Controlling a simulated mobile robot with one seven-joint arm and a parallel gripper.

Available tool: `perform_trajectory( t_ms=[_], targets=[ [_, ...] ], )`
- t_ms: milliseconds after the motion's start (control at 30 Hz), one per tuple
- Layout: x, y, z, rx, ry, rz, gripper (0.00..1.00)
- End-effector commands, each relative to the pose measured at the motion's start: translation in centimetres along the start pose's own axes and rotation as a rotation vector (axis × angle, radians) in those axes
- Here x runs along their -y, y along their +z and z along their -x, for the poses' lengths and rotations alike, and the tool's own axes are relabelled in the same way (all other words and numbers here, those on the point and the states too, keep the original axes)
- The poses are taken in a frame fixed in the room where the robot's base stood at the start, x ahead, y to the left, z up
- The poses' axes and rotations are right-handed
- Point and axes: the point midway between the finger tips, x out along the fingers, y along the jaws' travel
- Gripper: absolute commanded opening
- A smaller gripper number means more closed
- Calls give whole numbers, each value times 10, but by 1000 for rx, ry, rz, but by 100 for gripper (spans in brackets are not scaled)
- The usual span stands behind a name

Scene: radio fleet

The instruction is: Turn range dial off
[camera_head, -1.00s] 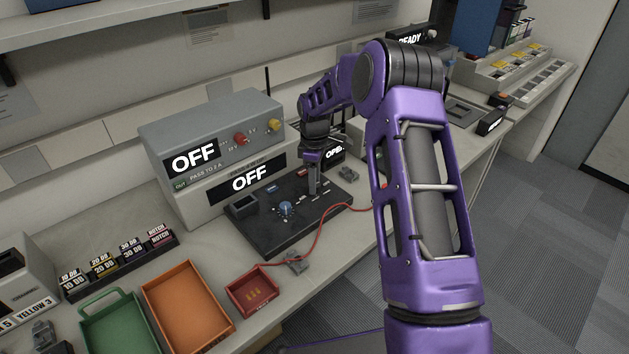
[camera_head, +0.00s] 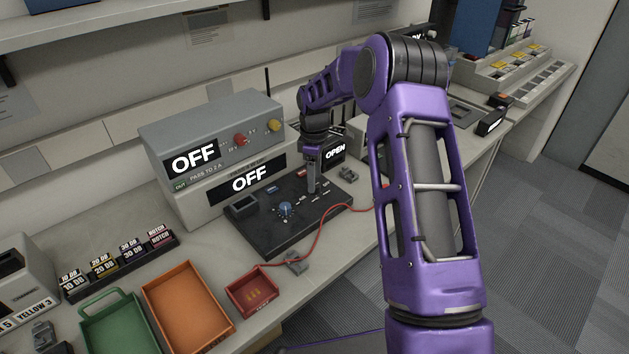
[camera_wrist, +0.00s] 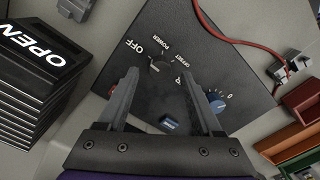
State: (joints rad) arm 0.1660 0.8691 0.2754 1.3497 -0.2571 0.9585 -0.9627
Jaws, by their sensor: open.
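A dark panel (camera_head: 262,232) lies on the bench and carries the dials. In the wrist view a small grey knob (camera_wrist: 160,65) sits on it beside the words OFF and POWER. A blue dial (camera_head: 286,208) stands to the left of my gripper in the head view; it also shows in the wrist view (camera_wrist: 217,103), near the right finger. I cannot read a range label on either. My gripper (camera_wrist: 164,79) is open, pointing down over the panel, with the grey knob between and just beyond its fingertips. Whether the fingers touch anything is unclear.
A grey box (camera_head: 212,147) with two OFF displays stands behind the panel. An OPEN sign (camera_head: 335,154) is close behind my gripper. A red cable (camera_head: 322,228) runs along the panel's right side. Red (camera_head: 252,290), orange (camera_head: 187,310) and green (camera_head: 118,325) trays lie at front left.

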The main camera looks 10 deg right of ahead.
Motion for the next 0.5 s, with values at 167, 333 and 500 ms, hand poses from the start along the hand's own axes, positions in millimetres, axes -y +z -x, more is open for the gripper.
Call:
perform_trajectory(
  t_ms=[167, 333, 500],
  targets=[
    [-1, 0, 45, -3, 5, 0, 67],
    [-1, 0, 88, -2, 6, 0, 67],
    [-1, 0, 124, -2, 5, -1, 67]
  ],
)
